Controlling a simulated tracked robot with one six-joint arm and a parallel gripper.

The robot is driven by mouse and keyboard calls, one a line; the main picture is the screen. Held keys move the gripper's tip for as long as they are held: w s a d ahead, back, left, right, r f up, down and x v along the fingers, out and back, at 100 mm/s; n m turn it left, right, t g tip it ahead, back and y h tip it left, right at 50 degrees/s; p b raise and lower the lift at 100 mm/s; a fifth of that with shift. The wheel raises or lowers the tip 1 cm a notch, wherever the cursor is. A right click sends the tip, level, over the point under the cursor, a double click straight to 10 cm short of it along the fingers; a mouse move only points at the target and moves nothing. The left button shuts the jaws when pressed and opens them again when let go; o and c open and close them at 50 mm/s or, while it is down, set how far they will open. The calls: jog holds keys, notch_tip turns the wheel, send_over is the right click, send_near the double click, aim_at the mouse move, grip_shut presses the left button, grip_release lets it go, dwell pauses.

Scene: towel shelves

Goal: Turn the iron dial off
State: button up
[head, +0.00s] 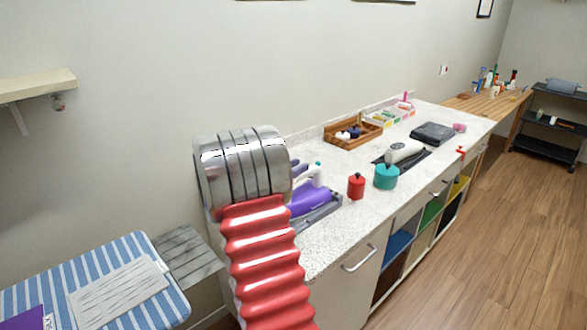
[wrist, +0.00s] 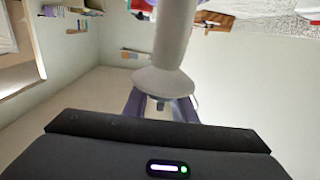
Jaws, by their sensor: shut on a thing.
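The purple iron (head: 312,198) with its white handle lies on a grey rest at the near end of the speckled counter. My gripper (head: 298,168) is at the upper left of the iron, mostly hidden behind my arm. In the wrist view, the purple fingers of my gripper (wrist: 160,104) are around the flared end of a pale stem (wrist: 172,45). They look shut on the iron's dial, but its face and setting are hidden.
On the counter (head: 335,235) stand a red canister (head: 356,187), a teal pot (head: 386,177) and a wooden tray (head: 367,136). A striped ironing board (head: 120,258) is at the lower left. A wall shelf (head: 38,87) juts out above it. The wooden floor at right is clear.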

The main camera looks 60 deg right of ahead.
dwell(0.3)
jog(key=o, duration=0.7)
jog(key=v, duration=1.4)
jog(key=shift+d, duration=0.1)
